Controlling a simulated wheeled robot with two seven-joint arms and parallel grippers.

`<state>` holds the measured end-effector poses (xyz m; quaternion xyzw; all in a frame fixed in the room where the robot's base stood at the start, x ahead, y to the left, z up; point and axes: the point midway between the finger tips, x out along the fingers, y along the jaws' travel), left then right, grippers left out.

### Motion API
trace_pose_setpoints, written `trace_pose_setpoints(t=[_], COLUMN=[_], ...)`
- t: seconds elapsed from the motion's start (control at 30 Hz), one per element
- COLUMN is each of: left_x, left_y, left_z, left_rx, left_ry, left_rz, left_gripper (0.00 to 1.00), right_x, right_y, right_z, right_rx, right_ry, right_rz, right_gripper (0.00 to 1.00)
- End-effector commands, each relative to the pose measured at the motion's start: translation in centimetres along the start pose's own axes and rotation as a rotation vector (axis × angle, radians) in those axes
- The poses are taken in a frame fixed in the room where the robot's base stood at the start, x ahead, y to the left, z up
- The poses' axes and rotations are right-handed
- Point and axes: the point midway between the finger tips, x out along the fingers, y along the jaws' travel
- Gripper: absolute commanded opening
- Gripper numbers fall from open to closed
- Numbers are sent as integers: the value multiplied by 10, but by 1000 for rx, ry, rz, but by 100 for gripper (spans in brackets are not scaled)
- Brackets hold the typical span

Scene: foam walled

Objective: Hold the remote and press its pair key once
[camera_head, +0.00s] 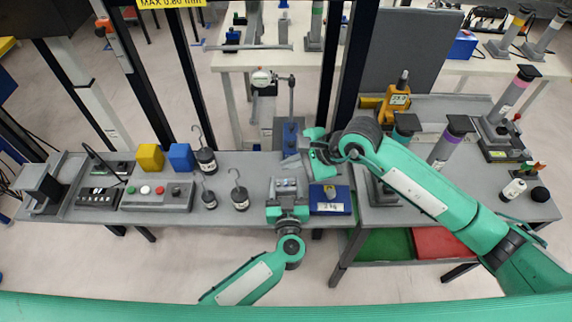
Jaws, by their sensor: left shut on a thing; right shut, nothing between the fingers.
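The remote (285,184) appears as a small grey piece with buttons, held up at the middle of the bench. My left gripper (287,197) comes up from below and is shut on its near end. The remote's markings are too small to read, so I cannot tell which key is the pair key. My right gripper (295,161) reaches in from the right, shut and empty, with its tips just beyond the remote's far end. I cannot tell whether they touch it.
A dial gauge stand (289,135) stands behind. Hooked weights (240,195), a button box (157,195), and yellow (151,157) and blue (181,157) blocks are left.

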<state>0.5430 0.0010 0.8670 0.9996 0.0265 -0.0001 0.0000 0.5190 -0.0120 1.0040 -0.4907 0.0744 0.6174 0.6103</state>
Motion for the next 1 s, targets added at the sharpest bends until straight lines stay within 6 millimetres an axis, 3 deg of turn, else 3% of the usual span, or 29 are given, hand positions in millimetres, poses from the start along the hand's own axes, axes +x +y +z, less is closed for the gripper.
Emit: trace_pose_setpoints(t=[0.03, 0.13, 0.17, 0.53, 0.67, 1.0], left_x=[0, 0, 0, -6, -23, -89], left_y=[0, 0, 0, 0, 0, 0], left_z=[0, 0, 0, 1, 2, 1], left_rx=[0, 0, 0, 0, -1, 0], left_ry=[0, 0, 0, -1, -4, -3], left_rz=[0, 0, 0, 0, 0, 0], left_gripper=[58, 78, 80, 80, 80, 80], right_x=[0, 0, 0, 0, 0, 0], right_y=[0, 0, 0, 0, 0, 0], right_z=[0, 0, 0, 0, 0, 0], right_rx=[0, 0, 0, 0, 0, 0], right_ry=[0, 0, 0, 0, 0, 0], right_rz=[0, 0, 0, 0, 0, 0], right_gripper=[0, 0, 0, 0, 0, 0])
